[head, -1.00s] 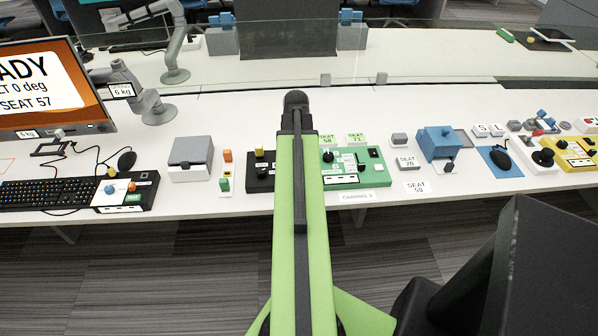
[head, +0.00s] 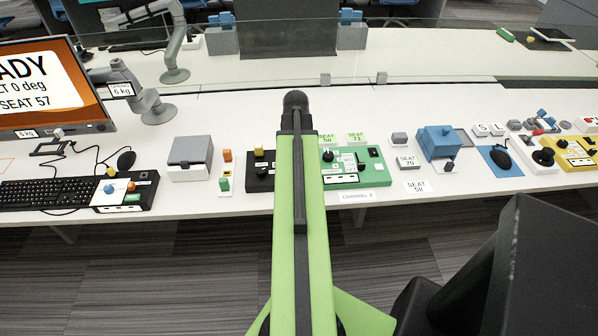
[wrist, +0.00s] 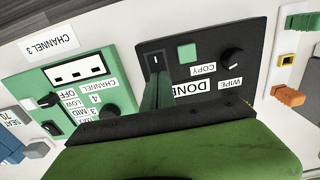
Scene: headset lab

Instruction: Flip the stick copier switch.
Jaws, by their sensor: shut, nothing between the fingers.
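The stick copier is a black box (wrist: 205,88) with labels COPY, WIPE and DONE, a green square button and a black knob. Its dark rocker switch (wrist: 157,60), with a white mark, is at the box's left side in the wrist view. My gripper (wrist: 158,82) is shut and empty, its green fingertips right at the lower edge of the switch. I cannot tell whether they touch it. In the head view the black box (head: 260,172) shows left of my arm, which hides part of it and the gripper.
A green channel box (wrist: 72,95) with a knob stands close beside the copier. A small white stand with orange and green blocks (head: 226,172) is on the other side. A grey box (head: 190,157) and a keyboard (head: 48,192) lie farther left on the white desk.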

